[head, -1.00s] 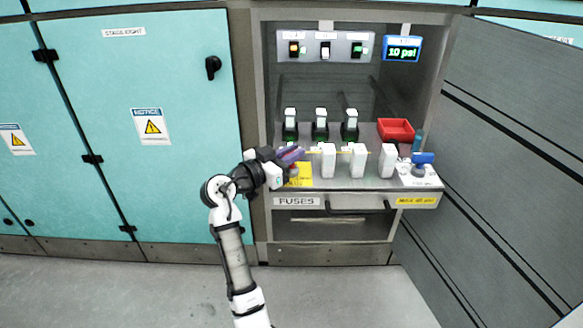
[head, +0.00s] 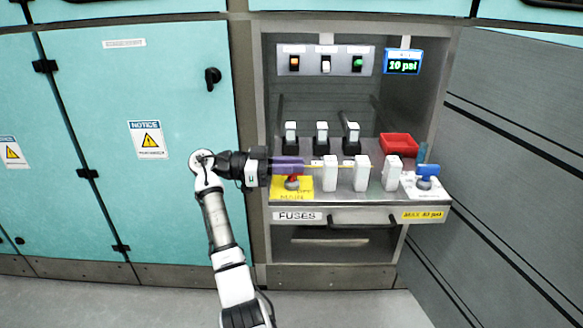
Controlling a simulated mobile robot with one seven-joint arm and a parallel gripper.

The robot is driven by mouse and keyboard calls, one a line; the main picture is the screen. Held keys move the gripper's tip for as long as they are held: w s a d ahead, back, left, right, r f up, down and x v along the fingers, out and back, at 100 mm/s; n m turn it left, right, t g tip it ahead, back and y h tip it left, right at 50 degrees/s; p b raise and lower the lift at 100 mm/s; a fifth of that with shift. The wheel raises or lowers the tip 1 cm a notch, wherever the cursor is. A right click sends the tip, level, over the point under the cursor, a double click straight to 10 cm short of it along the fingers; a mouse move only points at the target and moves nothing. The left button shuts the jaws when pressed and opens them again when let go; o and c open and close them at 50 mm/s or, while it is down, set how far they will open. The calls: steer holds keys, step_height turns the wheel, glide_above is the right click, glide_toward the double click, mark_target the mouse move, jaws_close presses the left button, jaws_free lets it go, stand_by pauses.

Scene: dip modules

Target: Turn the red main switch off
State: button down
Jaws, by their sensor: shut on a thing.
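The red main switch (head: 292,182) stands on a yellow plate marked MAIN (head: 283,195) at the left front of the metal shelf. Part of its red handle shows below my fingers. My gripper (head: 290,165), with purple fingers, comes in from the left, level, and is shut on the red switch. The fingers hide the top of the handle, so its exact angle is hard to tell.
Several white blocks (head: 330,173) stand right of the switch, with a thin yellow rod beside them. A blue handle (head: 427,171) is at the right front. A red tray (head: 398,144) and dark fuse holders (head: 322,142) sit behind. A grey door (head: 510,150) stands open at right.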

steer(key=shift+d+g, duration=0.1)
steer(key=shift+g, duration=0.3)
steer(key=c, duration=1.4)
jaws_free()
steer(key=a, duration=1.4)
steer(key=shift+w, duration=0.15)
